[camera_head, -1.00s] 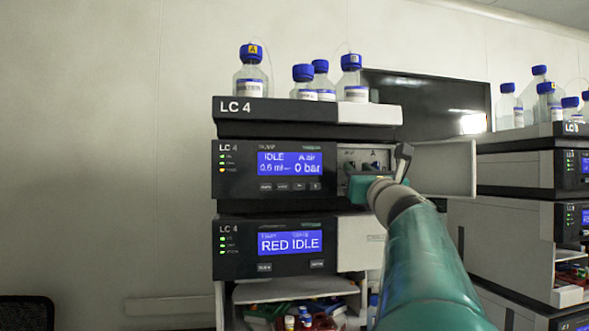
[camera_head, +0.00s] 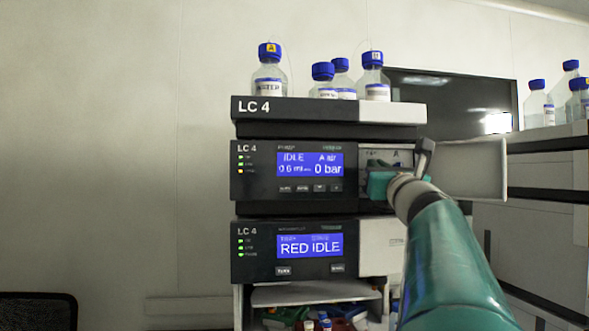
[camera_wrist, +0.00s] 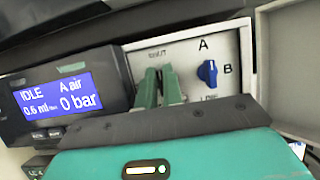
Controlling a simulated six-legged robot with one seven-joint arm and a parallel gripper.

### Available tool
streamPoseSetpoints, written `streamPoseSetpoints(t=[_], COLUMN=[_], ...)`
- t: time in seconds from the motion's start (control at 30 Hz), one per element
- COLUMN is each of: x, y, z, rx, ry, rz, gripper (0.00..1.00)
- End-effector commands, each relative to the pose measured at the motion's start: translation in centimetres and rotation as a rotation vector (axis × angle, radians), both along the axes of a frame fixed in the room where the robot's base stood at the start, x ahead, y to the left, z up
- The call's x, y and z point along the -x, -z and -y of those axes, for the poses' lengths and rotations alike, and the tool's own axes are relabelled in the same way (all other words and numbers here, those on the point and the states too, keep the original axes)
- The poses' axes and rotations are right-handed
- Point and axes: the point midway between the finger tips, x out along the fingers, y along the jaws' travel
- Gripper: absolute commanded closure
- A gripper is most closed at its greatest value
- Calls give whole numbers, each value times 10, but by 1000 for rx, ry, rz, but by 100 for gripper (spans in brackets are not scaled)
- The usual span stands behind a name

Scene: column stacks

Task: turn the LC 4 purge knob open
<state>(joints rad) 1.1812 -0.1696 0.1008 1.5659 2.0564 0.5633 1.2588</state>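The LC 4 pump module (camera_head: 250,190) stands in the stack, with its display reading IDLE, A air, 0 bar. Its side door (camera_head: 472,168) is swung open to the right.
Several blue-capped bottles (camera_head: 375,78) stand on the stack's top tray (camera_head: 300,108). The open door (camera_wrist: 288,75) borders the panel closely on the right in the wrist view. A second stack (camera_head: 530,220) stands at the right.

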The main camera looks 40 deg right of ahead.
Motion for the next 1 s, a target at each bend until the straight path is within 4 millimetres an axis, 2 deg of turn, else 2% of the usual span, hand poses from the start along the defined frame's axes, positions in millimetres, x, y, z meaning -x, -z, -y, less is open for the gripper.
streamPoseSetpoints(t=[0.47, 1.0], x=[-3, -5], y=[1, 2], z=[2, 0], rx=[87, 486], ry=[-3, -3], rz=[-54, -291], gripper=[100, 100])
